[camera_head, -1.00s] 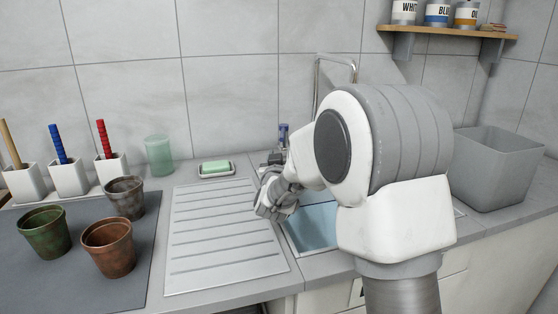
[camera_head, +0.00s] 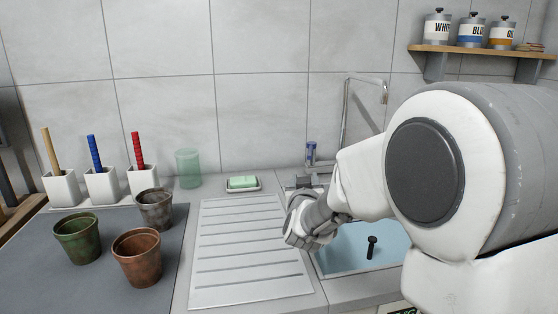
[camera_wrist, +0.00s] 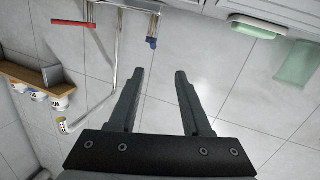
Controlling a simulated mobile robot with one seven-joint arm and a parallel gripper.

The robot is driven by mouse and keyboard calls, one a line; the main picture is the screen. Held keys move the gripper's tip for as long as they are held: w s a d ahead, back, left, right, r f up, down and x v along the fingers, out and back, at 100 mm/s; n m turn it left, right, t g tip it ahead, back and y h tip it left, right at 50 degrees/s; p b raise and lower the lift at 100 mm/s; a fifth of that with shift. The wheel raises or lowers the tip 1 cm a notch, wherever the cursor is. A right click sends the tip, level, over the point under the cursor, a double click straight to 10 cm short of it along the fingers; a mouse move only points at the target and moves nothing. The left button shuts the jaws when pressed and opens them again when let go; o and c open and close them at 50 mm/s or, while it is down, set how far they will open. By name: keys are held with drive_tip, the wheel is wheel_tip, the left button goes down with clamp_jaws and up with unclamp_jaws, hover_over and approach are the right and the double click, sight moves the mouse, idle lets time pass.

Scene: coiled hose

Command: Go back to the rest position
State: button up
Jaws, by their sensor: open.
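My gripper (camera_wrist: 160,73) is open and empty in the wrist view, with its two dark fingers spread apart against the tiled wall. In the head view my gripper is partly seen end-on and blurred by its own wrist; it hangs over the left edge of the sink (camera_head: 352,268), beside the ribbed drainboard (camera_head: 245,255). Nothing is between the fingers. My white and grey arm fills the right side of the head view and hides what lies behind it.
A faucet (camera_head: 347,112) stands behind the sink, which holds a small dark object (camera_head: 371,246). A soap dish (camera_head: 243,186), green glass (camera_head: 188,168), three pots (camera_head: 137,257) and brush holders (camera_head: 103,187) stand to the left. A shelf (camera_head: 480,52) with tins is at the upper right.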

drive_tip(key=s+d+f+g+y, duration=0.15)
drive_tip(key=s+g, duration=0.45)
drive_tip(key=s, duration=1.3)
drive_tip(key=s+d+f+g+y, duration=0.1)
drive_tip(key=s+d+f+g, duration=0.3)
drive_tip(key=s, duration=1.4)
wheel_tip(320, 180, up, 23)
drive_tip(key=a+g+p, duration=0.1)
drive_tip(key=p, duration=1.9)
drive_tip(key=shift+w+a+f, duration=0.15)
drive_tip(key=shift+w, duration=0.1)
